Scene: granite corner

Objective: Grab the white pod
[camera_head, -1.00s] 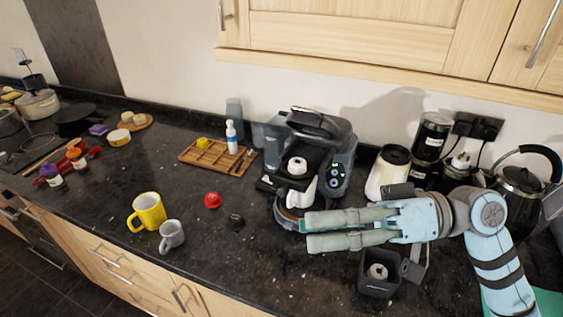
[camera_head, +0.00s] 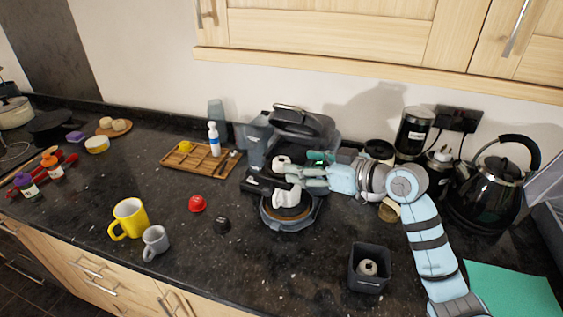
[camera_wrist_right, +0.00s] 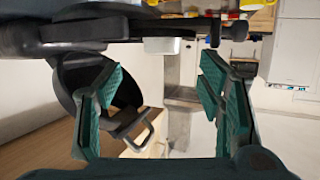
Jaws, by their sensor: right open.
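A small round white piece that looks like the white pod (camera_head: 282,162) sits in the front of the dark coffee machine (camera_head: 300,120). A larger white part (camera_head: 286,194) shows just below it. My right gripper (camera_head: 304,168) is open at the machine's front, its fingers pointing left close beside the white piece; I cannot tell whether they touch. In the right wrist view its green fingers (camera_wrist_right: 160,90) are spread apart with nothing between them. A white block (camera_wrist_right: 162,46) shows under a black disc there. My left gripper is not in view.
A red pod (camera_head: 197,203) and a black pod (camera_head: 222,225) lie on the counter near a yellow mug (camera_head: 129,219) and grey mug (camera_head: 155,242). A dark bin (camera_head: 369,282) holds a pale round item. A black kettle (camera_head: 497,185) stands right. The front middle is clear.

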